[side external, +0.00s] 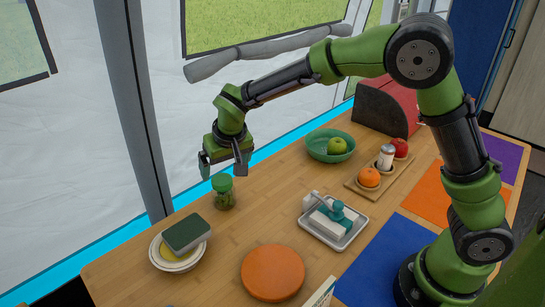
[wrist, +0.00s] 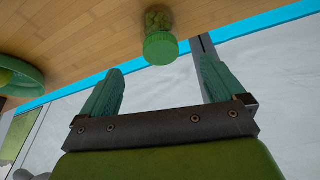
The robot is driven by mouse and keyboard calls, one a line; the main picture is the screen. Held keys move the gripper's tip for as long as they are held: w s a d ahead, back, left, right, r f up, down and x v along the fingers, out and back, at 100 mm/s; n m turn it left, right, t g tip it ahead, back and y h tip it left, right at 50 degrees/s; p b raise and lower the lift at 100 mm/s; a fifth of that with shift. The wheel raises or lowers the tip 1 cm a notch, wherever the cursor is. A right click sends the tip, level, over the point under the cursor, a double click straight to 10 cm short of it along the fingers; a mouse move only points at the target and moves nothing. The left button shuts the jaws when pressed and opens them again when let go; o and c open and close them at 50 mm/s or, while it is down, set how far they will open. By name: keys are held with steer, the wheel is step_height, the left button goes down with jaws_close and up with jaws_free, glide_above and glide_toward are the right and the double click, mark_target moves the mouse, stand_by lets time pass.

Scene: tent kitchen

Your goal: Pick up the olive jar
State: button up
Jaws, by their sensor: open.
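The olive jar (side external: 223,192) is a small glass jar with a green lid, standing upright on the wooden table near its far edge. In the wrist view its green lid (wrist: 160,49) shows at the top centre, with the greenish glass body beyond it. My gripper (side external: 226,171) is open and empty, above the jar in the side view. In the wrist view my two green fingers (wrist: 162,78) are spread wide, and the jar lies beyond the fingertips, with its lid between their lines. I see no contact with the jar.
A plate with a sponge-like green block (side external: 186,232) stands left of the jar. An orange disc (side external: 272,272), a tray with a white block (side external: 334,222), a green bowl (side external: 330,146) and a fruit board (side external: 356,186) stand to the right. Bare wood surrounds the jar.

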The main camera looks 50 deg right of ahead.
mark_target(222, 179)
steer(key=x, duration=1)
steer(key=shift+w, duration=0.3)
steer(key=c, duration=1.3)
steer(key=shift+o, duration=0.2)
steer(key=shift+r, duration=0.15)
